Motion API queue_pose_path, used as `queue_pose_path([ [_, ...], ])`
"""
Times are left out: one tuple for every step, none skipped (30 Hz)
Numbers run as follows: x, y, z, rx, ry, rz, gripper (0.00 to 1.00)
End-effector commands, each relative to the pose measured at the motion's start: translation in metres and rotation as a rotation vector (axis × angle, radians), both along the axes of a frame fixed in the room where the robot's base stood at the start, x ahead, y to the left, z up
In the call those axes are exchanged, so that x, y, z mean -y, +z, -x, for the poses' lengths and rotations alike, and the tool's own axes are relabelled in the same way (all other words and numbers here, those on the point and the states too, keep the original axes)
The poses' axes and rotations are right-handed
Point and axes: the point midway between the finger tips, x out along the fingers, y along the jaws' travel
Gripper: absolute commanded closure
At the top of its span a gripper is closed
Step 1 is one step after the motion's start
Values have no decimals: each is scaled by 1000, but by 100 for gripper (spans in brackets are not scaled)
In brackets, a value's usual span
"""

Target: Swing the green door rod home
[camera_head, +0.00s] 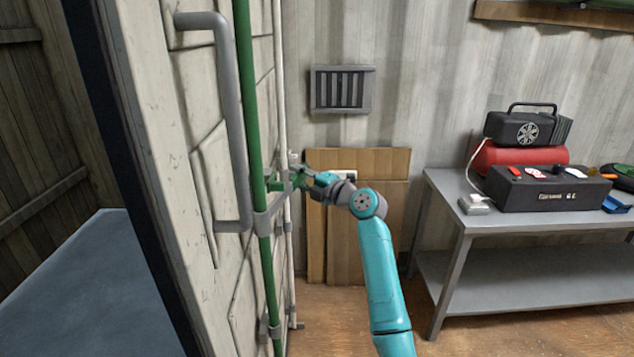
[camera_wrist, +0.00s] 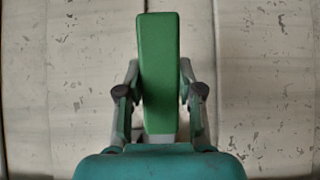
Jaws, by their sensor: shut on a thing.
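The green door rod (camera_head: 244,75) runs upright along the pale container door, held by grey brackets. Its green handle (camera_head: 284,184) sticks out to the right at mid height. My gripper (camera_head: 303,182) is shut on this handle. In the wrist view the green handle (camera_wrist: 159,70) stands upright in the picture between the two fingers of my gripper (camera_wrist: 160,100), with the pale door behind it. The fingertips are partly hidden by the handle and the wrist housing. A grey bracket (camera_head: 267,221) sits on the rod just below the handle.
A grey grab bar (camera_head: 236,130) stands left of the rod. Brown boards (camera_head: 358,240) lean against the back wall. Wooden floor lies between door and bench.

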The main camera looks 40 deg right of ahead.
Motion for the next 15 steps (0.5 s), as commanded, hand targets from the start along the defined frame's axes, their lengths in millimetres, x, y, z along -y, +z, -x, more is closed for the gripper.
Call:
queue_pose_path([
  [-5, 1, -9, -1, 41, -2, 100],
  [-9, 1, -13, -1, 66, -2, 100],
  [-13, 1, -18, -1, 97, -2, 100],
  [-17, 1, -21, -1, 120, -2, 100],
  [-20, 1, -24, -1, 142, -2, 100],
  [-24, 1, -28, 0, 168, -1, 100],
  [-28, 1, -31, -1, 188, -2, 100],
  [-31, 1, -34, 0, 206, -1, 100],
  [-34, 0, -37, -2, 227, -1, 100],
  [-37, 1, -39, 0, 243, -1, 100],
  [-39, 1, -40, -2, 258, -1, 100],
  [-42, 1, -43, 0, 274, -1, 100],
  [-44, 0, -44, -1, 286, -2, 100],
  [-46, 0, -45, -2, 297, -1, 100],
  [-48, 0, -47, 0, 309, -1, 100],
])
